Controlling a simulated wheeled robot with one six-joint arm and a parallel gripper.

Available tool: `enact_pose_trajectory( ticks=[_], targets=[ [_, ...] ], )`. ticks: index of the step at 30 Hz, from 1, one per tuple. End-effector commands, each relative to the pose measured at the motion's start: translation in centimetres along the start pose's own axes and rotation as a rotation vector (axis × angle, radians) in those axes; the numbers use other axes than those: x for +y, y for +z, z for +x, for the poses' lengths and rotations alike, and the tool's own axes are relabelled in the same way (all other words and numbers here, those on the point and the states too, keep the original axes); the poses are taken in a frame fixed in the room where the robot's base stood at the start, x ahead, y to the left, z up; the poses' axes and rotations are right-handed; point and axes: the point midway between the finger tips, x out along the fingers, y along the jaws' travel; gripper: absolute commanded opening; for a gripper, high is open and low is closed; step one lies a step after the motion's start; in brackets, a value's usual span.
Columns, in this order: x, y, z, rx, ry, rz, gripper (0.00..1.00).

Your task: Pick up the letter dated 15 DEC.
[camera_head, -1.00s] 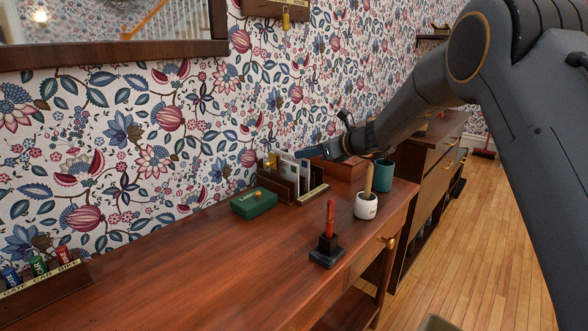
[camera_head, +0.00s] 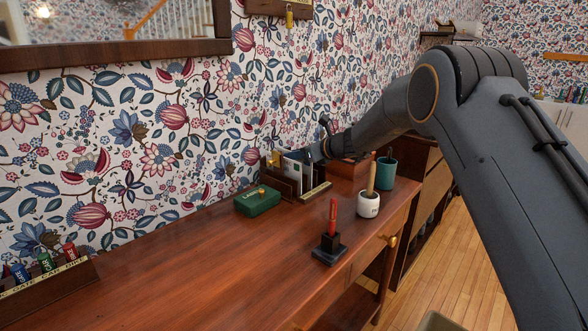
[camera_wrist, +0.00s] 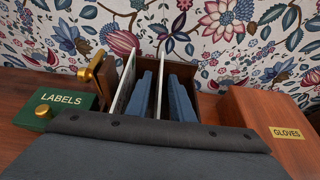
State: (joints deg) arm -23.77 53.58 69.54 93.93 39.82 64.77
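The letter rack (camera_head: 312,191) is a dark wooden holder on the desk, with white letters (camera_head: 291,168) standing in it. In the wrist view, the rack (camera_wrist: 180,76) lies ahead of my gripper (camera_wrist: 161,80). Its two blue-grey fingers are apart and reach down into the rack. One thin white letter (camera_wrist: 160,74) stands edge-on between the fingers, with narrow gaps showing beside it. Another white letter (camera_wrist: 126,86) stands left of the left finger. No date is readable on either letter. In the head view, my gripper (camera_head: 308,155) is partly hidden at the rack.
A green LABELS box (camera_head: 257,202) stands just left of the rack. A wooden GLOVES box (camera_wrist: 265,120) is close on the right. A white pot (camera_head: 367,206), a teal cup (camera_head: 386,172) and a pen stand (camera_head: 330,246) are nearby. The front left desk top is clear.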

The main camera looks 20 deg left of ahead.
Motion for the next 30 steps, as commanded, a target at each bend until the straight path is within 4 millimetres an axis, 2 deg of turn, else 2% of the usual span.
enact_pose_trajectory(
  ticks=[1, 3, 19, 23, 30],
  targets=[
    [0.0, 0.0, 0.0, 0.0, 0.0, 0.0, 0.12],
    [0.0, 0.0, 0.0, 0.0, 0.0, 0.0, 0.0],
    [-0.1, 0.4, -0.3, -0.001, -0.001, 0.0, 0.0],
    [-0.2, 1.5, -0.8, -0.002, -0.003, -0.001, 0.0],
    [-0.5, 4.7, -2.4, -0.002, -0.007, 0.002, 0.0]
  ],
)
